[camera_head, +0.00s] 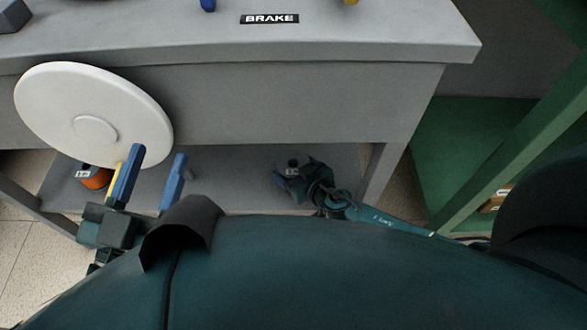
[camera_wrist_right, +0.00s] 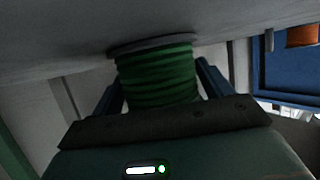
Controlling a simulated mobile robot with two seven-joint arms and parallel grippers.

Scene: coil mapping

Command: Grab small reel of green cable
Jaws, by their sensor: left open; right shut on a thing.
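The small reel of green cable (camera_wrist_right: 157,78) fills the middle of the right wrist view, its coils between the two fingers of my right gripper (camera_wrist_right: 160,88). The gripper is shut on it. A grey flange of the reel (camera_wrist_right: 152,46) lies at or close to a grey surface; I cannot tell whether they touch. In the head view my right gripper (camera_head: 292,182) is at the lower shelf, with the reel's labelled dark end (camera_head: 293,163) showing beside it and the green cable hidden. My left gripper (camera_head: 158,153) is open and empty, in front of the white disc.
A large white disc (camera_head: 62,105) stands at the left front of the grey workbench (camera_head: 280,95). An orange reel (camera_head: 96,179) sits on the lower shelf (camera_head: 235,178), partly behind my left gripper. A green frame (camera_head: 465,140) stands at the right.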

